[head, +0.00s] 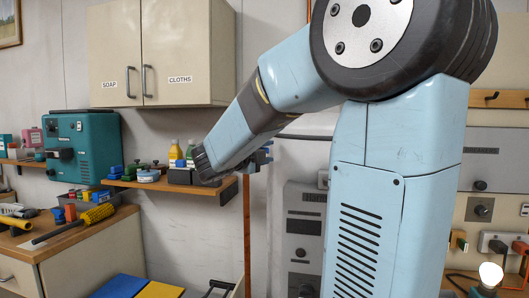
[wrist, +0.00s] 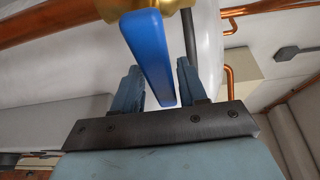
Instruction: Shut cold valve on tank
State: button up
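In the wrist view a blue lever handle (wrist: 150,55) hangs from a brass valve body (wrist: 147,6) at the top edge. The rounded white tank (wrist: 208,50) is beside and behind it. My gripper (wrist: 160,82) is open, with one finger on each side of the lever's free end. Gaps show between lever and fingers; whether either finger touches it is not clear. In the head view my gripper (head: 264,158) is small and partly hidden by my forearm, just right of the wooden shelf. The valve and lever cannot be made out there.
Copper pipes run at the upper left (wrist: 50,22) and right (wrist: 228,75) of the wrist view. In the head view a wooden shelf (head: 205,190) with bottles and small items is close to my wrist. Beige cupboards (head: 160,55) hang above it, and a workbench (head: 85,240) with tools is at left.

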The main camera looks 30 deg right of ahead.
jog(key=shift+r, duration=0.1)
jog(key=v, duration=1.3)
jog(key=shift+s+a, duration=0.1)
jog(key=shift+a, duration=0.3)
